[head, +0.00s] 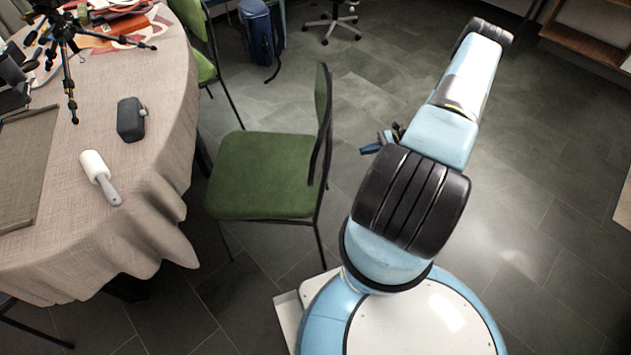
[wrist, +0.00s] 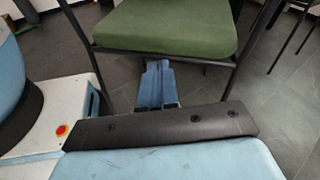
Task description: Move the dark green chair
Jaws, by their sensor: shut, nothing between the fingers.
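The dark green chair (head: 262,175) stands beside the cloth-covered table, with a green seat and thin dark legs. Its dark backrest (head: 322,125) is on the side toward my arm. In the head view my gripper (head: 371,149) shows only partly, to the right of the backrest and apart from it in the picture; my arm hides the rest. In the wrist view the green seat (wrist: 165,28) spans the top. My blue gripper (wrist: 158,63) points toward the chair, its tips just under the seat edge in the picture. It is shut and empty; I cannot tell whether it touches the chair.
The table (head: 150,215) on the left carries a tripod (head: 68,55), a dark case (head: 131,119) and a white roller (head: 97,174). Another green chair (head: 203,65) and a blue backpack (head: 258,35) are behind. The grey tile floor right of my arm is mostly clear.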

